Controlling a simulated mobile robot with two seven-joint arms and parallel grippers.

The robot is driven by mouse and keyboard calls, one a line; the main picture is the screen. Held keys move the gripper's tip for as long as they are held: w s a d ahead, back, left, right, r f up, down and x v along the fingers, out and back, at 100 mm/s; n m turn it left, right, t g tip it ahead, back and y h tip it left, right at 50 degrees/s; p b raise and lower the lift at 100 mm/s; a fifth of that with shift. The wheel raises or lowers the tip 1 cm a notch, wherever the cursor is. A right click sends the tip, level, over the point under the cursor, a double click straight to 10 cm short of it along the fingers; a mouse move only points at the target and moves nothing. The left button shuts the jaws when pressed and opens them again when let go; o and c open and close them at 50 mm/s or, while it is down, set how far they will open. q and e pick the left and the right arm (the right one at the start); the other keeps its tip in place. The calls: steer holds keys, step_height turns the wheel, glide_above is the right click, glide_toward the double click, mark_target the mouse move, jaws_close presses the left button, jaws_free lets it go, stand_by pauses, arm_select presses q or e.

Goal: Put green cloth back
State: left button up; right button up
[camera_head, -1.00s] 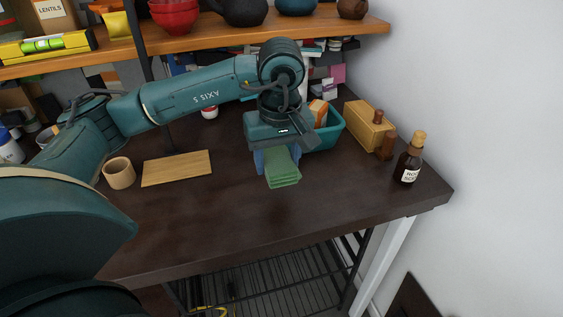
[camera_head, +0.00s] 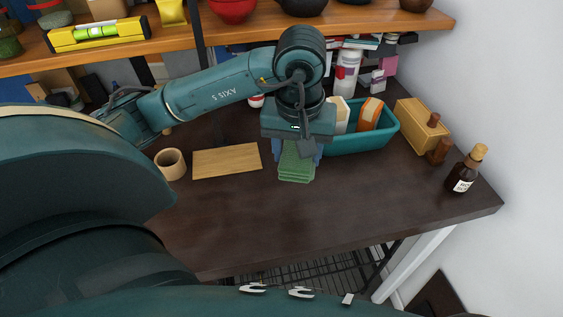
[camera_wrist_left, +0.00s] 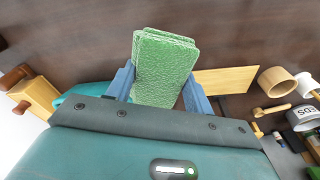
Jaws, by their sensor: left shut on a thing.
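The green cloth (camera_head: 296,166) is a folded, layered square; it also shows in the left wrist view (camera_wrist_left: 163,68). My left gripper (camera_head: 297,150) is over the dark table and shut on the cloth, with its blue fingers on two sides of it in the left wrist view (camera_wrist_left: 158,88). The cloth's free end sticks out past the fingers towards the table's front. I cannot tell whether the cloth touches the table. My right gripper is not in view.
A teal bin (camera_head: 360,141) with cartons stands just right of the gripper. A wooden board (camera_head: 226,160) and a wooden cup (camera_head: 170,164) are to the left. A wooden box (camera_head: 418,125) and a dark bottle (camera_head: 465,171) stand at right. The table's front is clear.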

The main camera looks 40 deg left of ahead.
mark_target(293, 195)
arm_select(q)
steer(key=shift+s+a, duration=0.1)
step_height(293, 195, down, 10)
steer(key=shift+r, duration=0.15)
stand_by(0.4)
steer(key=shift+f, duration=0.2)
steer(key=o, duration=1)
steer(key=shift+r, duration=0.1)
